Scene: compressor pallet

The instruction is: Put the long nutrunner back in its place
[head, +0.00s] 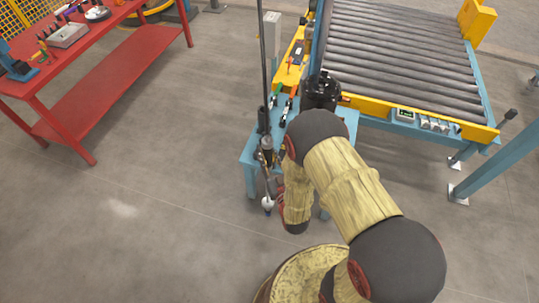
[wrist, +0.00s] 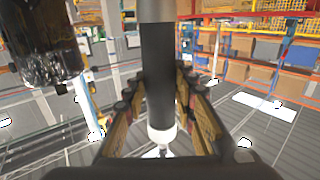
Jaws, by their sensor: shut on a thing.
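The long nutrunner (head: 265,120) is a thin, dark, upright tool in the head view, with a pale rounded part near its lower end. In the wrist view its black body (wrist: 158,70) runs between my fingers, with a white collar below. My gripper (head: 272,158) is shut on it, beside the left edge of the small blue table (head: 249,160); in the wrist view the fingers (wrist: 158,98) lie on both sides of it. My arm hides part of the table and of the gripper. I cannot make out the tool's place.
A black cylindrical thing (head: 320,91) stands close to the right of the tool, also large in the wrist view (wrist: 38,50). Small hand tools (head: 287,108) lie on the blue table. A roller conveyor (head: 400,55) is behind right. A red bench (head: 110,80) stands left; floor between is clear.

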